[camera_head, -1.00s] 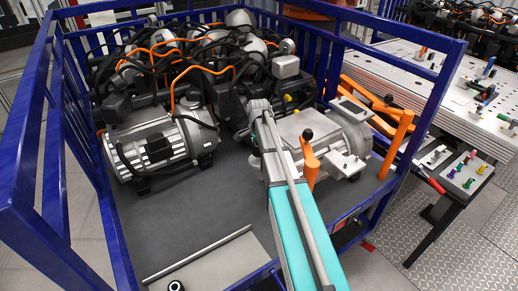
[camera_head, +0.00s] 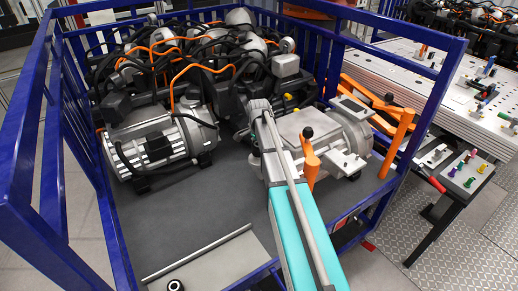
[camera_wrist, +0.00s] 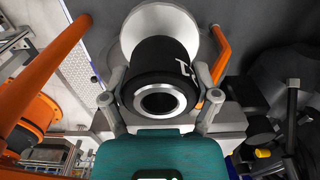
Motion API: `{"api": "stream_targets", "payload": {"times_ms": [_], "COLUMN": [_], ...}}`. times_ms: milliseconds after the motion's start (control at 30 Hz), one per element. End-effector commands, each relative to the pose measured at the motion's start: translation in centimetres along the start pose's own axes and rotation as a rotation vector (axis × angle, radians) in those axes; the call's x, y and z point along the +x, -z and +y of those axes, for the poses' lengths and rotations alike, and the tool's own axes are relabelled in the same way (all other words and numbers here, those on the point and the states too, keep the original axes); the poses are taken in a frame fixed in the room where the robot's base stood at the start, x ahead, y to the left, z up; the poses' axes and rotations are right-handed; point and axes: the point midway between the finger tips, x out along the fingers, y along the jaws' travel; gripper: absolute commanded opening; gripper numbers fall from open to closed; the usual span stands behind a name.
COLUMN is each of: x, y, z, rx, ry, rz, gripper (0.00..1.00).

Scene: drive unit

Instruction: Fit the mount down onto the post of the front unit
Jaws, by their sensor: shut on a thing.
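The mount (camera_wrist: 160,58) is a black cylinder with white lettering and a silver ring around a dark opening, seen nearly end-on in the wrist view. My gripper (camera_wrist: 160,76) has one finger on each side of it and is shut on it. A pale round flange (camera_wrist: 140,22) shows behind the mount; I cannot tell whether it belongs to the mount or to what lies beyond. The front unit (camera_head: 347,136) is a grey metal housing at the right of the cage in the head view. The post cannot be made out.
Orange uprights (camera_head: 399,142) stand by the unit; an orange bar (camera_wrist: 45,70) and an orange handle (camera_wrist: 221,52) flank the mount in the wrist view. A second motor unit (camera_head: 160,145) sits left.

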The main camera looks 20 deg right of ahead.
Motion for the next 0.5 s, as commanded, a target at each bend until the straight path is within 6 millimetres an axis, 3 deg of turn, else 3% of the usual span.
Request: {"api": "stream_targets", "payload": {"times_ms": [500], "x": [1.16], "y": [0.0], "z": [0.01], "rx": [0.0], "ry": [0.0], "rz": [0.0], "gripper": [0.17]}}
